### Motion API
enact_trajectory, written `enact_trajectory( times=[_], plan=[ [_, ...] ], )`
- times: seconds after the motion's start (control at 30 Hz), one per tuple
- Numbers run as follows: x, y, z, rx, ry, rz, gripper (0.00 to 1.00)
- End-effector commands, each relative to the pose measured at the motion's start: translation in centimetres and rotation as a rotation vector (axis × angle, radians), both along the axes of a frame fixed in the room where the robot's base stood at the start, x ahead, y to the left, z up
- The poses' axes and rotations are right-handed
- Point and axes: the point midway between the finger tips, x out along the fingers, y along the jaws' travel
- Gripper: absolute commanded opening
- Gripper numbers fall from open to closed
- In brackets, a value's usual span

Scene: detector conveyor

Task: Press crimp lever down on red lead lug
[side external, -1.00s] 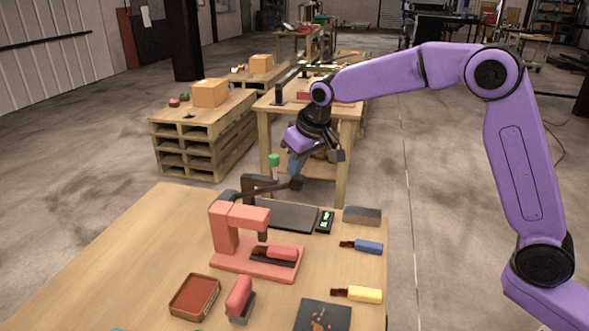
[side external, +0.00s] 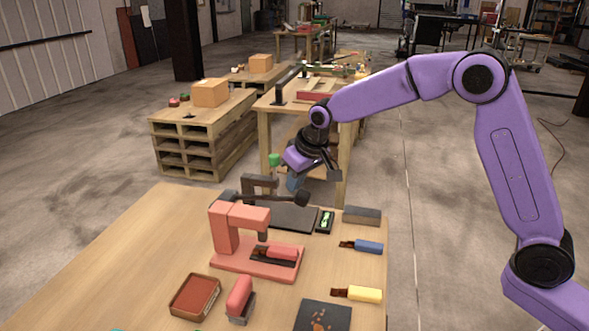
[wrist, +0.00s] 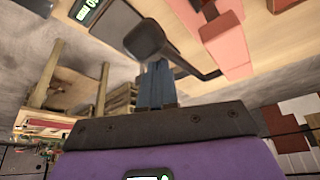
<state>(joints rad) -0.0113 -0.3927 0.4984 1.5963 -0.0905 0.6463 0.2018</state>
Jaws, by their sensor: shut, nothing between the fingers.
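The salmon-red crimp press (side external: 224,232) stands on the table. Its dark crimp lever (side external: 265,198) reaches right from the top, about level, and ends in a black knob (side external: 302,198). The red lead lug (side external: 280,252) lies on the press base under the head, its dark end toward the left. My gripper (side external: 296,184) is shut and empty, with its blue fingers pointing down just above the knob. In the wrist view the fingertips (wrist: 155,68) meet the knob (wrist: 146,40) and seem to touch it; the exact contact is hidden.
A blue-handled lead (side external: 368,247) and a yellow-handled lead (side external: 364,294) lie at the right edge. A grey block (side external: 362,216) and a small display (side external: 326,221) stand behind. A red-brown tray (side external: 195,296) and a red-topped tool (side external: 239,298) are in front. The table's left side is clear.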

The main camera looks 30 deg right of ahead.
Motion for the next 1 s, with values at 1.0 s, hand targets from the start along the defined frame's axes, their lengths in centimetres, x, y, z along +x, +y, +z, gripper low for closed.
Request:
enact_trajectory(
  times=[1.0],
  plan=[
    [-0.2, -0.6, 3.3, -0.006, 0.012, -0.008, 0.00]
  ],
)
